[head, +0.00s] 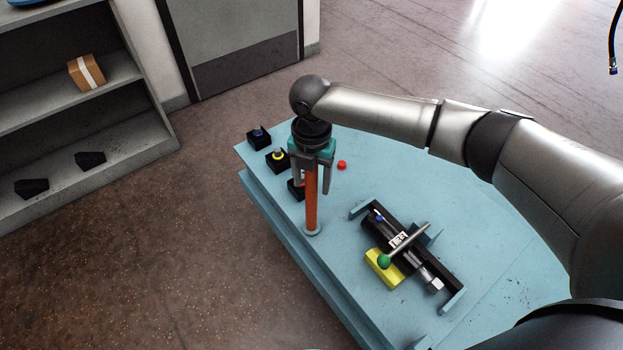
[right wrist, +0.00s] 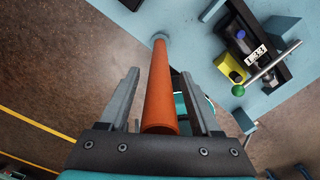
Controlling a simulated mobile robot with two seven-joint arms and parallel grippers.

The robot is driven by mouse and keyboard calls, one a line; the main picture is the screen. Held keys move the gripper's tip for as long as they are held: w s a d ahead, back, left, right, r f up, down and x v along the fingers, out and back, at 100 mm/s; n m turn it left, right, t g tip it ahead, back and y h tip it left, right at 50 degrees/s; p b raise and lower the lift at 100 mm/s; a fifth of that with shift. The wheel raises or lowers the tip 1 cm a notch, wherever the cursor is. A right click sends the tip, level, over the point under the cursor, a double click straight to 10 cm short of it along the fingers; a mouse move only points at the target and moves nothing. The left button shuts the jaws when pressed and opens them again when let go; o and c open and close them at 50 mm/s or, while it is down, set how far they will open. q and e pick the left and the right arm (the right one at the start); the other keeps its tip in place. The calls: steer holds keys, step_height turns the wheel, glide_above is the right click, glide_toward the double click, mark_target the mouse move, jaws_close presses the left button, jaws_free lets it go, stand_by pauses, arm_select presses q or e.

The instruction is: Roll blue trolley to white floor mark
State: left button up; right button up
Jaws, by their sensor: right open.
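The blue trolley (head: 480,240) has a flat light-blue top and fills the middle and lower right of the head view. Its top also shows in the right wrist view (right wrist: 190,35). An upright orange post (head: 312,208) stands on a round foot near the trolley's left edge. My right gripper (head: 313,188) points down over the post. In the right wrist view the orange post (right wrist: 161,85) lies between the two open fingers, with a gap on each side. My left gripper is not in view. I see no white floor mark; a bright patch at the top right looks like glare.
The trolley carries a black fixture (head: 420,255) with a green-knobbed lever (head: 384,261) and a yellow block (head: 379,275), plus several small black button boxes (head: 277,159). A grey shelf (head: 75,150) stands left. Brown floor (head: 150,260) between is clear. A hose (head: 613,45) hangs top right.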

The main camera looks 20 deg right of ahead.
steer(key=shift+c, duration=0.2)
jaws_close()
stand_by(1.1)
